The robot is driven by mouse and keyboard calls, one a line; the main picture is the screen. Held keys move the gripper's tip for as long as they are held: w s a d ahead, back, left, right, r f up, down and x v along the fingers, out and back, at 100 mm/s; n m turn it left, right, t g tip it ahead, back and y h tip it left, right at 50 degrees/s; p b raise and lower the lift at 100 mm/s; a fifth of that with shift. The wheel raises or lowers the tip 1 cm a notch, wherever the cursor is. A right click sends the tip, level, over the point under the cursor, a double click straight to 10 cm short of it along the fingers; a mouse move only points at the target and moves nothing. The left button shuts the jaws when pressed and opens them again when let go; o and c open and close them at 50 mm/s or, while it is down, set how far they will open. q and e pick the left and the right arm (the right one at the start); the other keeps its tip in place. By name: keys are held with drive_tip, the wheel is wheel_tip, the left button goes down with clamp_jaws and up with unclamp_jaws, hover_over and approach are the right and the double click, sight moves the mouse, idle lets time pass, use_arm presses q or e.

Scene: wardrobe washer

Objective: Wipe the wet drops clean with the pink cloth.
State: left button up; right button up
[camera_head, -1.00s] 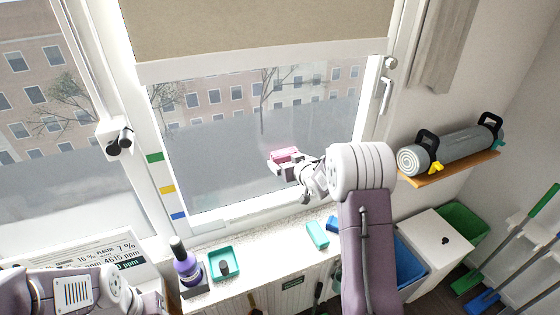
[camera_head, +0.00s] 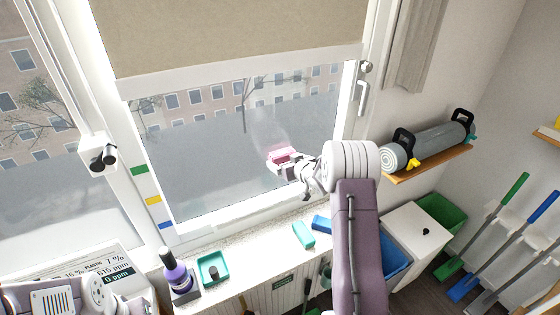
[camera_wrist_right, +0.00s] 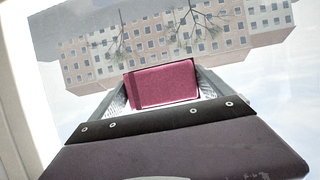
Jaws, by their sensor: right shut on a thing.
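My right gripper (camera_head: 284,161) is shut on the pink cloth (camera_head: 281,154), a small folded pad, in front of the lower window pane (camera_head: 215,165). In the right wrist view the cloth (camera_wrist_right: 163,84) sits between the fingers with the glass behind it. I cannot tell for sure whether the cloth touches the glass. A pale misty patch (camera_head: 270,130) shows on the pane just above the cloth. Single wet drops cannot be made out. My left arm shows at the lower left, but its gripper is out of view.
The sill below holds a purple bottle (camera_head: 177,272), a teal tray (camera_head: 213,269), a teal block (camera_head: 303,235) and a blue block (camera_head: 322,223). A window handle (camera_head: 363,92) sticks out at the right. A shelf (camera_head: 430,164) with a grey roll is further right.

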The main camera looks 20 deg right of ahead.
drive_tip(key=shift+d+r+p, duration=0.1)
drive_tip(key=shift+d+p, duration=0.2)
drive_tip(key=shift+d, duration=0.85)
